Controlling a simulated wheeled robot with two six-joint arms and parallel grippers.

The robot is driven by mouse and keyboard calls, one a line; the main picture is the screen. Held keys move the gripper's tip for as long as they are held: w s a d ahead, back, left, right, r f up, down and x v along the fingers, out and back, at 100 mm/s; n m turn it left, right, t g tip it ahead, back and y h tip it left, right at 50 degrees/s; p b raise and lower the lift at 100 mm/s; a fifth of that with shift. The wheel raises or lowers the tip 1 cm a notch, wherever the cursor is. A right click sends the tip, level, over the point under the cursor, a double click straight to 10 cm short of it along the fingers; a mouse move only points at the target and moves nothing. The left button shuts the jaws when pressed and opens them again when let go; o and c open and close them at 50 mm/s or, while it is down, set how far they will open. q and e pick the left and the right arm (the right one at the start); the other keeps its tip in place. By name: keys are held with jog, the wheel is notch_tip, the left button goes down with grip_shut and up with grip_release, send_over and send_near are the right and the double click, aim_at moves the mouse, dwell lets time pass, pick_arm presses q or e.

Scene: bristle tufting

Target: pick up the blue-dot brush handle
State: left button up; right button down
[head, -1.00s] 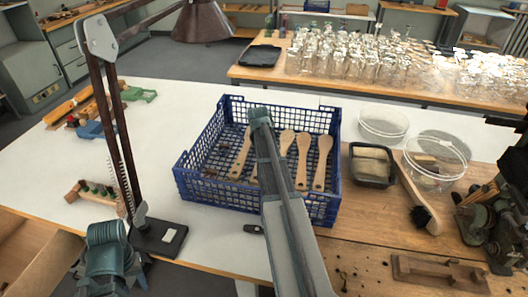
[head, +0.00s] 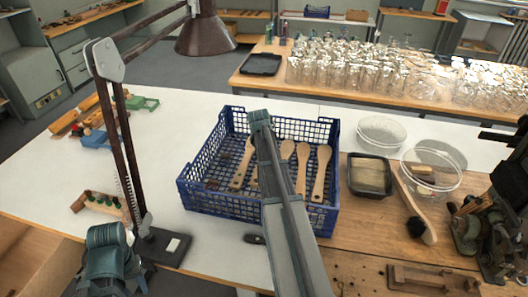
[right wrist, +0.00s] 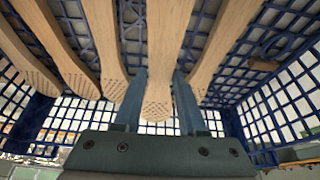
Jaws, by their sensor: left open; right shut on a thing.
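No blue dot shows on any handle.
A dark lamp stand (head: 160,248) rises left of the crate. A black-rimmed tub (head: 370,176), a clear bowl (head: 432,170) and a dark-bristled brush (head: 418,225) are at the right.

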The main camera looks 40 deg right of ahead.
notch_tip(320, 180, up, 14)
jog(key=p, duration=1.2)
jog(key=shift+p, duration=0.4)
